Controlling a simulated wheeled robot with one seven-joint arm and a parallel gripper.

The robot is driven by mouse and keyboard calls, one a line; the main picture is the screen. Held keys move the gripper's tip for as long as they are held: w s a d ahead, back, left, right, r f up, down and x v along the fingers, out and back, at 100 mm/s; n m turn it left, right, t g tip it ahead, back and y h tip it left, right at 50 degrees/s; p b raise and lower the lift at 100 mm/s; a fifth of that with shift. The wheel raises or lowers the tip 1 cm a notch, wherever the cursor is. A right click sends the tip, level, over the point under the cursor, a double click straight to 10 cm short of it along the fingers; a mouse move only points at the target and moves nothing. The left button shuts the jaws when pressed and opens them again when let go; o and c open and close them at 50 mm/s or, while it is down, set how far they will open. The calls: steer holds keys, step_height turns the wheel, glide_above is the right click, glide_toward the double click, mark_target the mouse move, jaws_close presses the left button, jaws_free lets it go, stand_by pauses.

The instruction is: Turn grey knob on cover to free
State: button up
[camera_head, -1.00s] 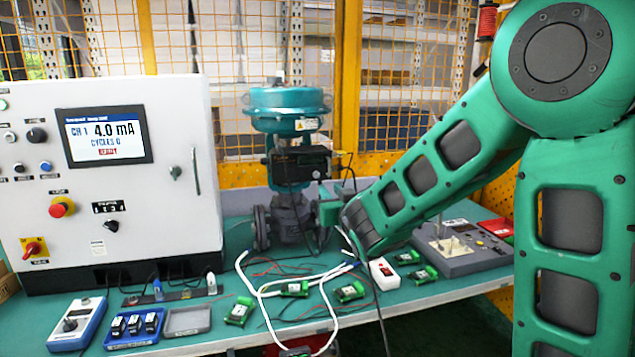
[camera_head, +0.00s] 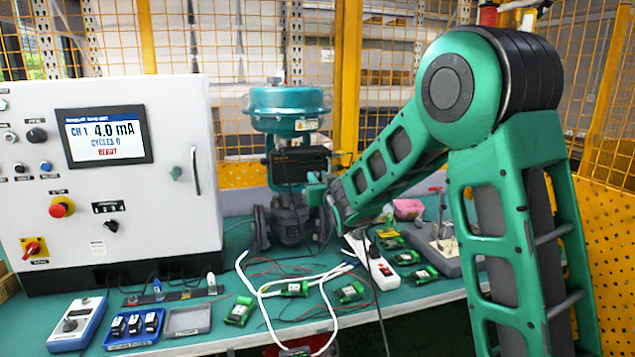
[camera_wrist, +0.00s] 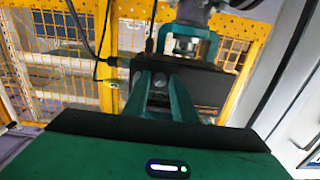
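The valve's black positioner box (camera_head: 296,168) sits below the teal actuator (camera_head: 288,100). In the wrist view the dark box (camera_wrist: 212,88) lies straight ahead, past my fingertips. My gripper (camera_wrist: 159,80) has its two green fingers pointing at the box's face, with a narrow gap between them. A small greyish patch shows in that gap. I cannot tell whether it is the grey knob or whether the fingers touch it. The knob's pointer and markings are not readable. In the head view my gripper (camera_head: 318,190) is at the box's right side, partly hidden.
A white control cabinet (camera_head: 160,225) with a lit screen (camera_head: 104,135) stands left of the valve. White cables (camera_head: 262,290), small green modules (camera_head: 350,291) and a white power strip (camera_head: 381,270) lie on the green bench. Yellow mesh fencing (camera_head: 225,60) stands behind.

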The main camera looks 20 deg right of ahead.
jaws_close()
steer(key=shift+n, duration=0.3)
steer(key=n, duration=0.3)
steer(key=shift+n, duration=0.4)
steer(key=n, duration=0.3)
steer(key=shift+n, duration=0.3)
steer(key=n, duration=0.5)
steer(key=shift+a+f+n, duration=0.15)
steer(key=shift+n, duration=2.35)
